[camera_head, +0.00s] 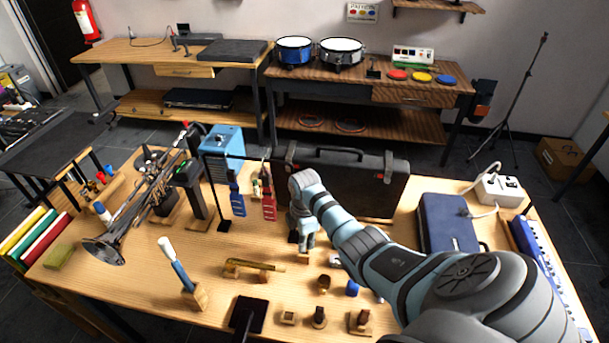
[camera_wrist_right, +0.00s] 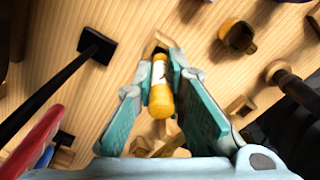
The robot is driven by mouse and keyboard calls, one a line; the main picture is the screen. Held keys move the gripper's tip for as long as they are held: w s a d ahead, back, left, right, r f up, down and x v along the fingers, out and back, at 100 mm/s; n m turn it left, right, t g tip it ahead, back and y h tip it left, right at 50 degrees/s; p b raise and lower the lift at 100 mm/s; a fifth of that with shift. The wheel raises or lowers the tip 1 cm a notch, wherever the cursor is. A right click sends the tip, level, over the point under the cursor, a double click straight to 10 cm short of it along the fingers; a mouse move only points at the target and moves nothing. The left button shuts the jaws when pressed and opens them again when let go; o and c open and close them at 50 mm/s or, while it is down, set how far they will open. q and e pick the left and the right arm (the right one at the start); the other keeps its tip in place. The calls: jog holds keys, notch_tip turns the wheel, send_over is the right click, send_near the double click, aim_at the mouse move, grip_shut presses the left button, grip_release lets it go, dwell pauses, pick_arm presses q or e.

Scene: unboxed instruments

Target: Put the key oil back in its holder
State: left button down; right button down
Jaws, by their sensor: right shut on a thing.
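The key oil, a small yellow bottle with a pale label, shows in the right wrist view (camera_wrist_right: 161,100). My right gripper (camera_wrist_right: 160,62) is shut on it, with one teal finger on each side. In the head view my right gripper (camera_head: 304,240) points down over the table, and its forearm hides part of the scene; I cannot make out the bottle there. A small wooden block, perhaps the holder, lies just beyond the bottle's far end in the right wrist view (camera_wrist_right: 163,40). I cannot tell whether the bottle touches it. My left gripper is not in view.
A black case (camera_head: 350,180) stands behind the gripper. Red (camera_head: 268,203) and blue (camera_head: 237,200) tools hang to its left. A brass piece on wooden supports (camera_head: 254,265) and several small wooden holders stand in front.

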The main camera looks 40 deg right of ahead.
jog(key=shift+f+b, duration=0.5)
jog(key=shift+f, duration=0.25)
dwell(0.6)
jog(key=c, duration=1.5)
grip_release()
jog(key=shift+c, duration=0.2)
jog(key=shift+r, duration=0.25)
notch_tip(320, 180, up, 12)
jog(key=shift+f, duration=0.15)
